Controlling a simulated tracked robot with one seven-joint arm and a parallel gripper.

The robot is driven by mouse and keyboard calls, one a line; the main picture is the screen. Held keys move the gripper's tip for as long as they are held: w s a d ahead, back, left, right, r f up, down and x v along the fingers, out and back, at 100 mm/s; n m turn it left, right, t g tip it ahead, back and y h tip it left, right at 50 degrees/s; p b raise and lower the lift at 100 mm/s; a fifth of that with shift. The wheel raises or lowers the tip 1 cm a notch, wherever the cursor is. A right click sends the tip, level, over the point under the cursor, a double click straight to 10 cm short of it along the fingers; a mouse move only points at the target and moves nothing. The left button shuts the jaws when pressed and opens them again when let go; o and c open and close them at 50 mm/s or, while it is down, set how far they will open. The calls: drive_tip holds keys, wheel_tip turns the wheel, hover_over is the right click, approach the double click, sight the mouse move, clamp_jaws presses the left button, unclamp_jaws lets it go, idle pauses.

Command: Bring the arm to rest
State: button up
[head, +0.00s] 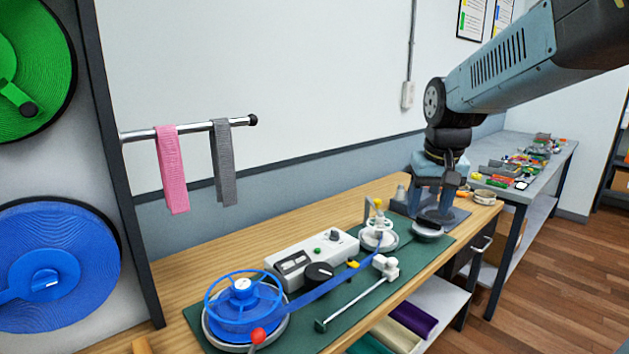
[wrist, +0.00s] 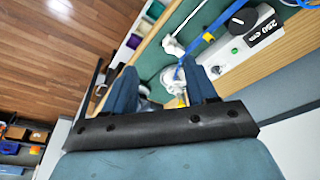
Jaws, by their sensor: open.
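My arm reaches in from the upper right of the head view. My gripper (head: 437,200) points down over the far right end of the green mat (head: 345,308). In the wrist view my gripper (wrist: 162,80) shows two blue fingers spread apart with nothing held between them. A white round fitting (wrist: 170,78) with a yellow part shows beyond the fingers; I cannot tell how far below. A blue strap (head: 325,288) runs from a blue reel (head: 242,308) to the white fitting (head: 378,238) on the mat.
A control box (head: 312,258) stands behind the strap. A white-headed rod (head: 357,295) lies in front. Pink (head: 172,170) and grey (head: 223,162) straps hang from a wall bar. Large green (head: 45,60) and blue (head: 85,255) reels are at left. A cluttered side table (head: 550,168) stands right.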

drive_tip(key=s+t, duration=0.2)
drive_tip(key=s, duration=1.3)
drive_tip(key=shift+s+d+r+t, duration=0.2)
drive_tip(key=shift+d+t, duration=0.1)
drive_tip(key=shift+t, duration=0.1)
idle(0.5)
